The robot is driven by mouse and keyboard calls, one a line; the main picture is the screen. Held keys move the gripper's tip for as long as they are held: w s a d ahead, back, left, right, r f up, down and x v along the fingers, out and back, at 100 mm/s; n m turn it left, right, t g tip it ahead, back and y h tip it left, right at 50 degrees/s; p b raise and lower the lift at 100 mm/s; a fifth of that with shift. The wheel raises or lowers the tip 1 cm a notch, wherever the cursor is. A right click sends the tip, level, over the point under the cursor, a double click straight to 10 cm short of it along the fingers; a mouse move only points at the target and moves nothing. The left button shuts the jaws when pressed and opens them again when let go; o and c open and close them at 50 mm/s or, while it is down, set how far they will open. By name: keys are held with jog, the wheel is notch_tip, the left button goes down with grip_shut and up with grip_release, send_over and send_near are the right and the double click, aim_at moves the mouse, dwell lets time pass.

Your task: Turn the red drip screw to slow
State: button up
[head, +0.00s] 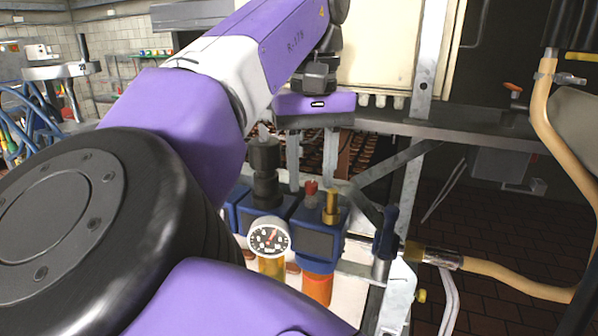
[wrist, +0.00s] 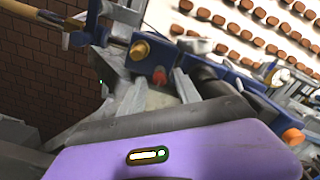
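The red drip screw (head: 311,187) stands upright on a blue unit (head: 318,242), left of a brass knob (head: 331,206). It also shows in the wrist view (wrist: 159,76), with the brass knob (wrist: 139,49) just beyond it. My gripper (head: 311,178) points down from above, with its purple body over the unit. Its two grey fingers are apart, one to each side of the screw's line. In the wrist view the screw shows between the fingertips. I cannot tell whether the fingers touch it. The slow mark cannot be made out.
A round gauge (head: 269,238) and a black fitting (head: 266,170) stand close on the left. A tan hose (head: 500,280) runs off to the right. A metal beam (head: 450,133) crosses behind my gripper. Rows of brown biscuits (wrist: 248,45) lie beyond the unit.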

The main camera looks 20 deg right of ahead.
aim_at(310, 183)
dwell(0.3)
notch_tip(310, 183, up, 8)
jog(key=shift+f, duration=0.15)
dwell(0.3)
jog(key=shift+a, duration=0.1)
